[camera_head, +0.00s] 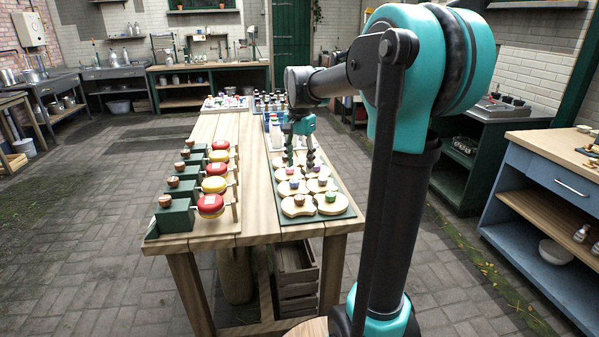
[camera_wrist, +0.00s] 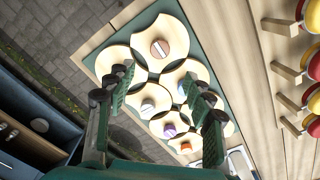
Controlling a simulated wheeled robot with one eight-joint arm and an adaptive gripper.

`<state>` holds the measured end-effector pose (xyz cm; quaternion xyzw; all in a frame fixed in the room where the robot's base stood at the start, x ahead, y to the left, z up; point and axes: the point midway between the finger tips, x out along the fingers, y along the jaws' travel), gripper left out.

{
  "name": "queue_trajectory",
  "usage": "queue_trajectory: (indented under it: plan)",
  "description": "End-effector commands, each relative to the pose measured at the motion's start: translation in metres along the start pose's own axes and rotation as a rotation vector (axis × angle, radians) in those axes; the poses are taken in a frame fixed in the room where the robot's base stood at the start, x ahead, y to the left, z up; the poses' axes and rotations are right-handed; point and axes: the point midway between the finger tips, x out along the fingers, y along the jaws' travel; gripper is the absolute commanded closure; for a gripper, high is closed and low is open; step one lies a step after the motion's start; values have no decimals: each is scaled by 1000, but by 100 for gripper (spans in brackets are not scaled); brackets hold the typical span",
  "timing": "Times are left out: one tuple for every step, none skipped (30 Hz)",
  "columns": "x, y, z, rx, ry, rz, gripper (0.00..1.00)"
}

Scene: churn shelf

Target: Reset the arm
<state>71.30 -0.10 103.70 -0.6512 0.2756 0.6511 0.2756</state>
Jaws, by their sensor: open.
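My gripper (camera_head: 300,142) hangs over the right side of the wooden table (camera_head: 262,200), above a green tray (camera_head: 342,212) of pale round wooden pieces. In the wrist view my gripper (camera_wrist: 165,95) is open, its two fingers apart with nothing held between them. Below the fingers lie the pale discs with small coloured knobs, among them a brown-topped knob (camera_wrist: 160,48) and a purple one (camera_wrist: 170,130). My fingers hide parts of some discs. I cannot tell how far above the discs the fingertips are.
On the table's left stands a row of green blocks with red and yellow round pieces (camera_head: 211,204). Bottles and jars (camera_head: 268,103) crowd the far end. A wooden crate (camera_head: 295,275) sits underneath. A blue cabinet (camera_head: 545,185) stands at the right. Paved floor (camera_head: 95,220) is clear at left.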

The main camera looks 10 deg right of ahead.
Motion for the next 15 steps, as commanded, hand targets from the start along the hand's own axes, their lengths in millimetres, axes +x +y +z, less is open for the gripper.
queue_trajectory:
  plan:
    - [-2, 0, 0, 0, 0, 0, 47]
    - [-2, 0, 0, 0, 0, 0, 47]
    - [-2, 0, 0, 0, 0, 0, 47]
    - [-2, 0, 0, 0, 0, 0, 47]
    - [-2, 0, 0, 0, 0, 0, 47]
    - [-2, 0, 0, 0, 0, 0, 47]
    - [-2, 0, 0, 0, 0, 0, 47]
    - [-2, 0, 0, 0, 0, 0, 47]
    - [-2, 0, 0, 0, 0, 0, 47]
    - [-2, 0, 0, -1, 0, 0, 47]
    - [-1, 1, 1, -5, 1, -2, 47]
    - [2, 4, 2, -15, 5, -5, 47]
    - [6, 7, 4, -26, 8, -10, 47]
    - [11, 11, 6, -45, 14, -16, 47]
    - [20, 18, 10, -77, 24, -27, 47]
